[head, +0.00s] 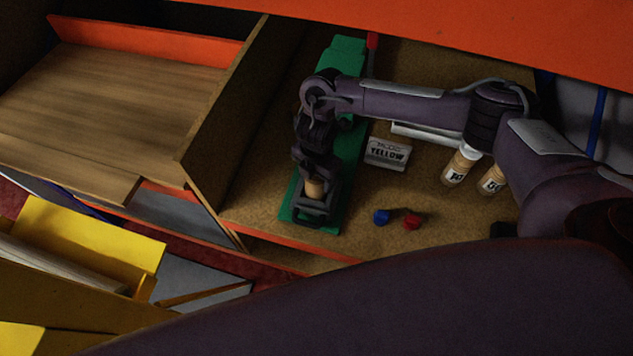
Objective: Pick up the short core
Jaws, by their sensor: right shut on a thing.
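The short core (316,187) is a small tan cylinder. It sits between the fingers of my right gripper (314,200), which is shut on it. The gripper is over the front end of the long green strip (352,150). I cannot tell whether the core touches the strip or is clear of it. The fingers and wrist cover part of the core. My left gripper is not in view.
Right of the strip are a box marked YELLOW (388,153), a blue knob (381,216), a red knob (411,222) and two labelled bottles (459,167). An upright wooden panel (222,105) stands left. A yellow holder (90,240) is lower left.

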